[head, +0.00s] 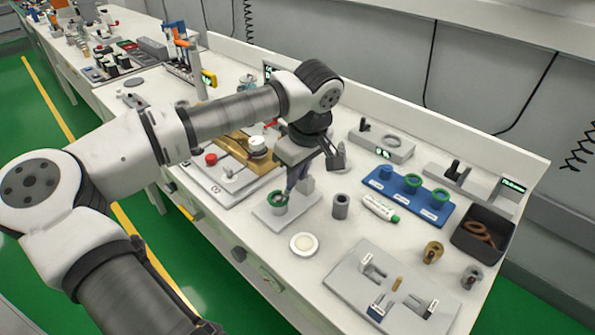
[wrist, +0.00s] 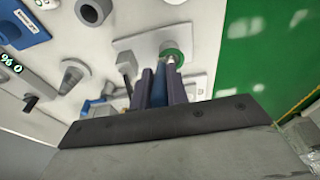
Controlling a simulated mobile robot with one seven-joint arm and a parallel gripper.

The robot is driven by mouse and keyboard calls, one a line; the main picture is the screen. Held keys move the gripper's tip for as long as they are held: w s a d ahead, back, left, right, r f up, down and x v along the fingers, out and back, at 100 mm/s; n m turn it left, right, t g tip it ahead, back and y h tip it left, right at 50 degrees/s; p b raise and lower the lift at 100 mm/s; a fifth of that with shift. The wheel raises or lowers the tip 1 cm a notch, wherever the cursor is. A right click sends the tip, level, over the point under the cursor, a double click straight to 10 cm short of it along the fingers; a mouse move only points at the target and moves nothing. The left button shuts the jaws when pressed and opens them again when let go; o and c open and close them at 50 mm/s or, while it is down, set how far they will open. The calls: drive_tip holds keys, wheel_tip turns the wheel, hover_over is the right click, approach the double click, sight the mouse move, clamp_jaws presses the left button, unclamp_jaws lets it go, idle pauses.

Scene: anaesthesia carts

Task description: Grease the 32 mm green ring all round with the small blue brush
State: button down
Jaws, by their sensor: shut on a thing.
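My gripper (head: 291,188) is shut on the small blue brush, with the blue handle (wrist: 159,92) upright between the dark fingers in the wrist view. A green ring (wrist: 183,53) sits around the top of a pale post; it also shows in the head view (head: 273,204). The brush's pale tip (wrist: 171,60) is at the ring, on the side nearer the fingers. I cannot tell whether the bristles touch it. Two more green rings (head: 412,181) (head: 440,193) sit on the blue stand (head: 425,206). Ring sizes and any grease film are too small to read.
A grey holder plate (head: 350,288) and a dark bin (head: 463,232) with brown rings lie to the right.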

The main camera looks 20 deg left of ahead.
drive_tip(key=shift+r+p, duration=2.05)
drive_tip(key=shift+r, duration=1.45)
drive_tip(key=shift+f, duration=0.1)
